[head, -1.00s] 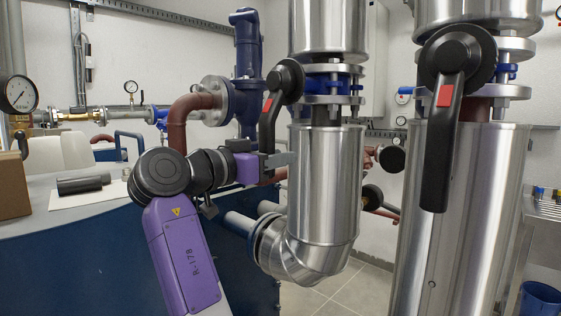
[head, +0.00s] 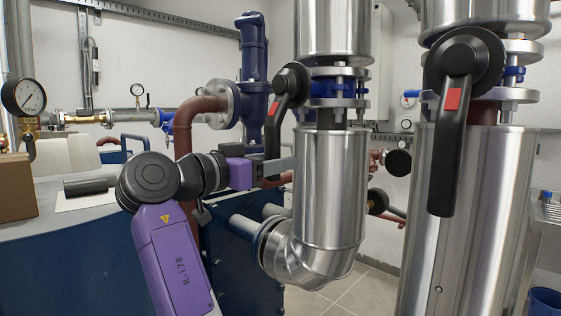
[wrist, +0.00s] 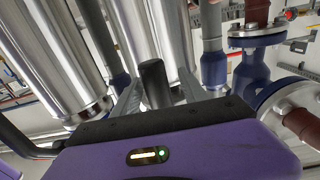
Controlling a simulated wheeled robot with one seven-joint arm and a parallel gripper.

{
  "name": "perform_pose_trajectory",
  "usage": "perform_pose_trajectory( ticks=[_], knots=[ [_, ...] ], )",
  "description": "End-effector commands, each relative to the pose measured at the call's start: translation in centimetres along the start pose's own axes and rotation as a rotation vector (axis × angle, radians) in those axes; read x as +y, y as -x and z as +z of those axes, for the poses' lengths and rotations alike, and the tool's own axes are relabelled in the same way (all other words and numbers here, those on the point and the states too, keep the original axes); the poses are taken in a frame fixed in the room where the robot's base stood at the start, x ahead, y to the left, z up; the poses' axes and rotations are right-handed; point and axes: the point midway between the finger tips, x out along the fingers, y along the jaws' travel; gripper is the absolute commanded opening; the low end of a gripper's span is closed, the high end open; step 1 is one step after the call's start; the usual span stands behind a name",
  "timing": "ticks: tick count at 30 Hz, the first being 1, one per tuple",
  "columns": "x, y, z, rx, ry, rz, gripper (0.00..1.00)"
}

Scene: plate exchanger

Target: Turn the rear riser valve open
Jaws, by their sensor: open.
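The rear riser valve has a black lever (head: 273,125) with a red mark, hanging down and slightly left from its round hub (head: 292,84) on the middle steel riser. My gripper (head: 278,167) is at the lower end of this lever. One grey finger shows to the right of the lever; the other is hidden in the head view. In the wrist view the dark lever end (wrist: 154,82) stands between the two spread fingers of my gripper (wrist: 157,92). Whether a finger touches it cannot be told.
A second, nearer riser on the right carries a similar black lever (head: 453,145), hanging almost straight down. The insulated steel elbow (head: 300,260) is close to the right of my arm. A blue-sided bench (head: 75,245) with a cardboard box (head: 17,188) is on the left.

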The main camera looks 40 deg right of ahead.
Motion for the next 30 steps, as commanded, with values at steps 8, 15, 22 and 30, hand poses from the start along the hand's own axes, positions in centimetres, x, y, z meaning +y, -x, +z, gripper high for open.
perform_pose_trajectory(
  ticks=[8, 15, 22, 30],
  knots=[
    [-0.1, 4.4, 0.0, 0.000, 0.001, -0.004, 0.51],
    [-0.1, 5.5, 0.0, 0.000, 0.000, -0.001, 0.51],
    [-0.1, 5.5, 0.0, 0.000, 0.000, -0.001, 0.51],
    [-0.1, 5.5, 0.0, 0.000, 0.000, -0.002, 0.51]
  ],
)
